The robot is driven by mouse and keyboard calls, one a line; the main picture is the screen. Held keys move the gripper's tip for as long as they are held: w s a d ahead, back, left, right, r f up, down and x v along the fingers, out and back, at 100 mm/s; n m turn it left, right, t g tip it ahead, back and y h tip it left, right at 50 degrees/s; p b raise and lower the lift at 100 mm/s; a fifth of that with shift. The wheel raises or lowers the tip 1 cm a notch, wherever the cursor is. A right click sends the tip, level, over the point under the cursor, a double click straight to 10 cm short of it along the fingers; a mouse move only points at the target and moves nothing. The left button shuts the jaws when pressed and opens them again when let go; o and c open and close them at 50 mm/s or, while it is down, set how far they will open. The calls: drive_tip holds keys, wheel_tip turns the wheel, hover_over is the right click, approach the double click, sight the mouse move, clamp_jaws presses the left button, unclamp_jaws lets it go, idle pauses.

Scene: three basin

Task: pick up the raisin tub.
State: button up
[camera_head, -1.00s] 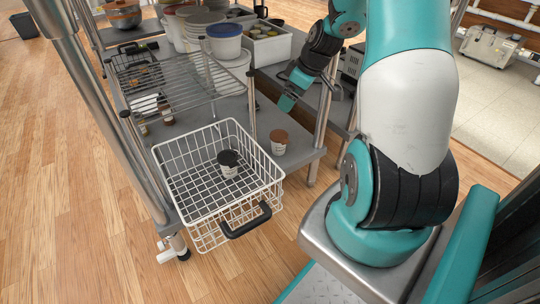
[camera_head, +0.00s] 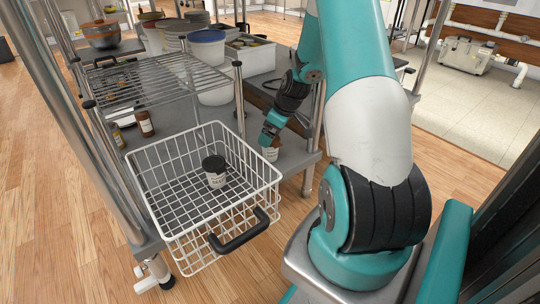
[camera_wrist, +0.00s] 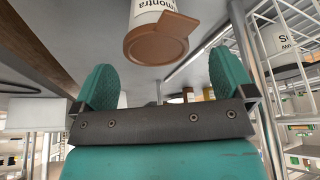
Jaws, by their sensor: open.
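A white tub with a brown lid (camera_head: 271,155) stands on the grey lower shelf, right of the wire basket; my gripper partly hides it. In the wrist view this tub (camera_wrist: 158,40) shows its brown lid and a label ending in "montra", ahead of and between the fingers, apart from them. A white tub with a black lid (camera_head: 214,176) stands in the basket; part of it shows at the wrist view's right edge (camera_wrist: 277,48). I cannot read which is the raisin tub. My gripper (camera_head: 268,134) is open and empty, just above the brown-lidded tub.
The white wire basket (camera_head: 165,222) with a black handle sits left of the tub. A wire rack (camera_head: 160,80) and metal posts (camera_head: 240,100) stand close behind. Brown bottles (camera_head: 145,123) are on the shelf. Stacked containers (camera_head: 208,50) stand at the back.

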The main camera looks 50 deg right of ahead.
sight(270, 149)
drive_tip(key=b+x, duration=0.4)
drive_tip(key=x, duration=0.1)
drive_tip(key=shift+d+f+b, duration=0.15)
drive_tip(key=shift+f+b, duration=0.1)
drive_tip(key=shift+b, duration=0.15)
drive_tip(key=shift+r, duration=0.1)
drive_tip(key=c, duration=1.1)
drive_tip(key=shift+r, duration=0.1)
